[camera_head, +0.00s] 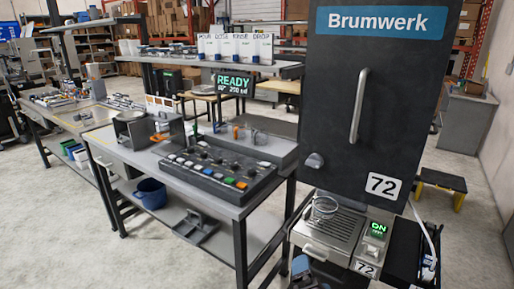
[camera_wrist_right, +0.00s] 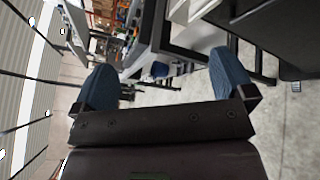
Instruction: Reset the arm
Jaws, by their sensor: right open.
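My right gripper (camera_head: 308,274) shows at the bottom edge of the head view, with blue finger pads, in front of the dispenser's drip tray. In the right wrist view my right gripper (camera_wrist_right: 164,82) has its two blue pads wide apart, with nothing between them but the distant floor and bench. My left gripper is in neither view. The tall dark dispenser (camera_head: 385,90) marked 72 stands at the right. A clear glass (camera_head: 325,207) stands on its metal drip tray (camera_head: 338,234), apart from my gripper.
A yellow step stool (camera_head: 441,186) stands at right. Floor at front left is clear.

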